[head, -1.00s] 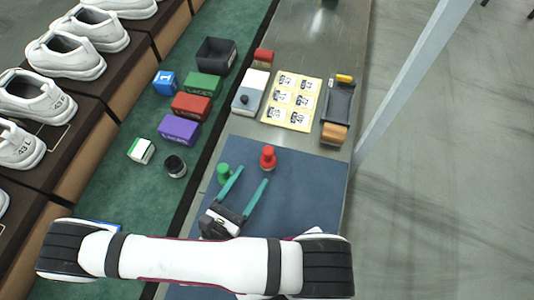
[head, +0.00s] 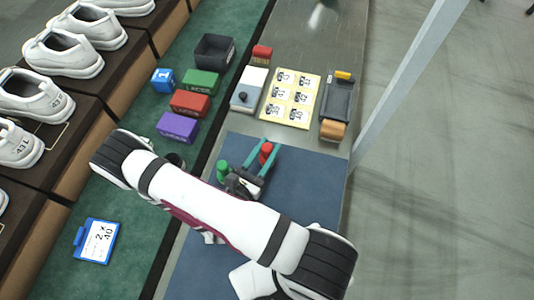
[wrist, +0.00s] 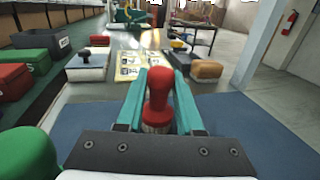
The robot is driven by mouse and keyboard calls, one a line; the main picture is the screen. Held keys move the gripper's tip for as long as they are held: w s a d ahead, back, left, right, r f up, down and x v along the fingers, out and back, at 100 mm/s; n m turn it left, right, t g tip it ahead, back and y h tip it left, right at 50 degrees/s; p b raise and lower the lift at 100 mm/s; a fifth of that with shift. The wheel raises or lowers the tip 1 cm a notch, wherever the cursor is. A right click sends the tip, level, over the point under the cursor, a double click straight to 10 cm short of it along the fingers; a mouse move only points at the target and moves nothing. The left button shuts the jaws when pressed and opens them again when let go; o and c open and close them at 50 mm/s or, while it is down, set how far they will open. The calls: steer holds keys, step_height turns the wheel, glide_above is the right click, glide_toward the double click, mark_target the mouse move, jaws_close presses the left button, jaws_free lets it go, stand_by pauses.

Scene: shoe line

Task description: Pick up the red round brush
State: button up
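The red round brush (head: 266,149) stands upright on the blue mat (head: 312,185). In the wrist view, the red brush (wrist: 158,97) is in the middle, its knob above a pale base. My gripper (head: 267,145) has its two teal fingers on either side of the brush. In the wrist view, the gripper (wrist: 160,82) looks open around it, with narrow gaps beside the brush; contact is hard to tell.
A green round brush (head: 223,168) stands close to the left of my gripper. Yellow cards (head: 291,98), a dark tray (head: 337,98) and an orange-brown block (head: 332,130) lie beyond the mat. Coloured boxes stand on the green strip at left.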

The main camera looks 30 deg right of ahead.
jaws_close()
